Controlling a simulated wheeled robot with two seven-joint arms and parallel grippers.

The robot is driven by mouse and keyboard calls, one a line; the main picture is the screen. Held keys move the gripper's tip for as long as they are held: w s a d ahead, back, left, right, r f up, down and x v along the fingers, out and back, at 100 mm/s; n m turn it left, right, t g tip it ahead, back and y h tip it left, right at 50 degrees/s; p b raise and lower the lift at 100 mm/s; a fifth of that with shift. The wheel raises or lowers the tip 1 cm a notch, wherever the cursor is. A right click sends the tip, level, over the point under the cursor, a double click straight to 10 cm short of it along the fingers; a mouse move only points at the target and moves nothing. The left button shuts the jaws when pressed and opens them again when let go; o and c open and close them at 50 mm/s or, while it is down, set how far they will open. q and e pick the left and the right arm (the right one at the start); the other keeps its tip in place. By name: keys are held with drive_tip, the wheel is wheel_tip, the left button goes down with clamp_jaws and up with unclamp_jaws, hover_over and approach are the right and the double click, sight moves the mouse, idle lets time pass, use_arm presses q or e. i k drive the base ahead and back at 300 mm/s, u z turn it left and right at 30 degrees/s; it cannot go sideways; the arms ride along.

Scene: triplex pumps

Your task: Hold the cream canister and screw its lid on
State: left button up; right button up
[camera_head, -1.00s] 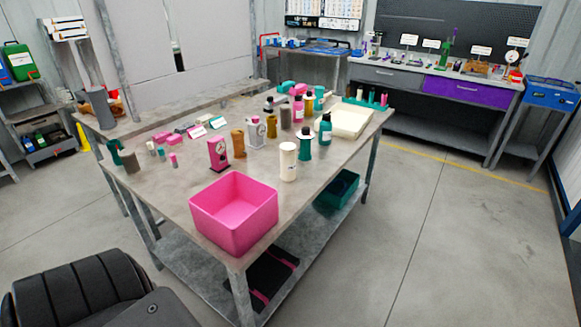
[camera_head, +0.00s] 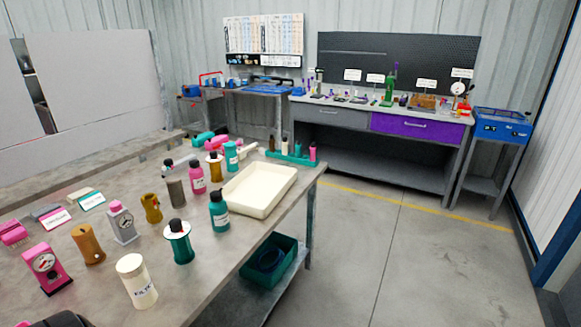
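A cream canister (camera_head: 136,282) with dark lettering stands upright near the front edge of the table (camera_head: 215,290). Its top looks round and pale. I cannot tell whether that top is a lid or the canister's own end, and I see no separate lid that I can be sure of.
A green spool-like part (camera_head: 180,245), a teal bottle (camera_head: 219,212), a brown part (camera_head: 88,246) and a pink gauge unit (camera_head: 47,270) stand near the canister. A cream tray (camera_head: 288,178) lies further back. Open floor (camera_head: 400,270) lies right of the table.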

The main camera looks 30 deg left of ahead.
sight(143, 295)
drive_tip(key=i, duration=2.6)
drive_tip(key=u, duration=4.4)
